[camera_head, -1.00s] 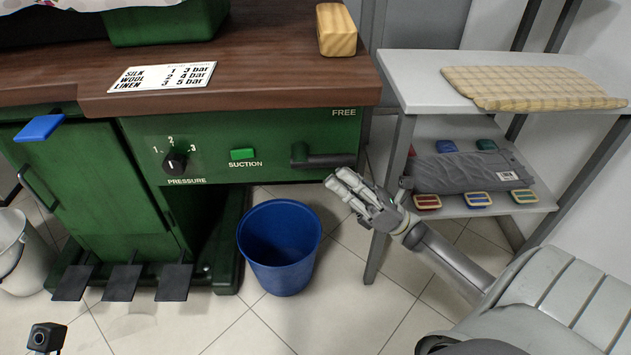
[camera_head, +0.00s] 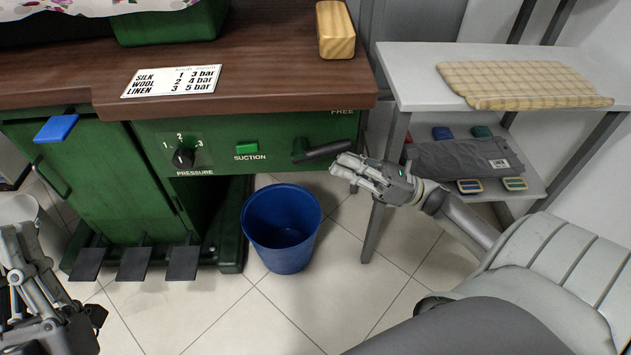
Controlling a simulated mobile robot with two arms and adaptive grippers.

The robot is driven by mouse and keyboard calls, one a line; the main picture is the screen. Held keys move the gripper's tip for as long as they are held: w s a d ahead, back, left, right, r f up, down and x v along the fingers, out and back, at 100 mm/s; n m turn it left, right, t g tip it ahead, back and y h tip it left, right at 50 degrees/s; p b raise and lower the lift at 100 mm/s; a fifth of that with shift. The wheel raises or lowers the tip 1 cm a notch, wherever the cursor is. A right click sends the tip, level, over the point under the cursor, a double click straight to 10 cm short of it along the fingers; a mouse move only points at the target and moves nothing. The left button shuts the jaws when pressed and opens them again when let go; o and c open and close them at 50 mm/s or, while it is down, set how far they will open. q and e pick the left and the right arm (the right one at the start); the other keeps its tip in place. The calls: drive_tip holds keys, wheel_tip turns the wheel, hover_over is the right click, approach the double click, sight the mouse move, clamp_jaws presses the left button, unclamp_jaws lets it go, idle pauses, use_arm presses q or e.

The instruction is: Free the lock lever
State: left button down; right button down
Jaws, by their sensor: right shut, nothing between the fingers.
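The lock lever (camera_head: 322,150) is a dark bar at the right end of the press table's green front panel. Its free end points right and is tilted a little upward, below the word FREE (camera_head: 342,112). My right gripper (camera_head: 340,166) is shut and empty, its fingertips just below the lever's free end; I cannot tell if they touch it. My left gripper (camera_head: 35,285) is at the lower left edge, partly cut off, well away from the lever; its finger opening is unclear.
A blue bucket (camera_head: 281,235) stands on the floor below the panel. A grey shelf table (camera_head: 420,75) with a checked cloth (camera_head: 520,86) is at the right. Left of the lever are a green suction button (camera_head: 247,147) and a pressure knob (camera_head: 184,158). Black pedals (camera_head: 134,263) stick out below.

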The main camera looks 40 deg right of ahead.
drive_tip(key=shift+r+g+h+p, duration=0.3)
drive_tip(key=shift+r+h+p, duration=0.1)
drive_tip(key=shift+r+p, duration=0.25)
use_arm(q)
drive_tip(key=w+f+g+y+p, duration=0.1)
drive_tip(key=w+f+g, duration=0.1)
drive_tip(key=f+g, duration=0.3)
drive_tip(key=w+f+g+y+p, duration=0.1)
drive_tip(key=w+f+g+y, duration=0.15)
drive_tip(key=f, duration=0.55)
use_arm(e)
wheel_tip(320, 180, up, 2)
drive_tip(key=g+h+p, duration=0.1)
drive_tip(key=p, duration=0.1)
drive_tip(key=shift+r+n+p, duration=0.1)
drive_tip(key=shift+n+p, duration=0.2)
use_arm(q)
drive_tip(key=s+a+f+g+y, duration=0.1)
drive_tip(key=s+a+f+g, duration=0.1)
drive_tip(key=s+f+g, duration=0.2)
drive_tip(key=s+a+f+g+y, duration=0.1)
drive_tip(key=s+f+g, duration=0.3)
drive_tip(key=f, duration=0.4)
drive_tip(key=shift+a+f+n+g, duration=0.35)
drive_tip(key=shift+a+n+g, duration=0.05)
drive_tip(key=shift+a+g, duration=0.45)
drive_tip(key=shift+w+d, duration=0.1)
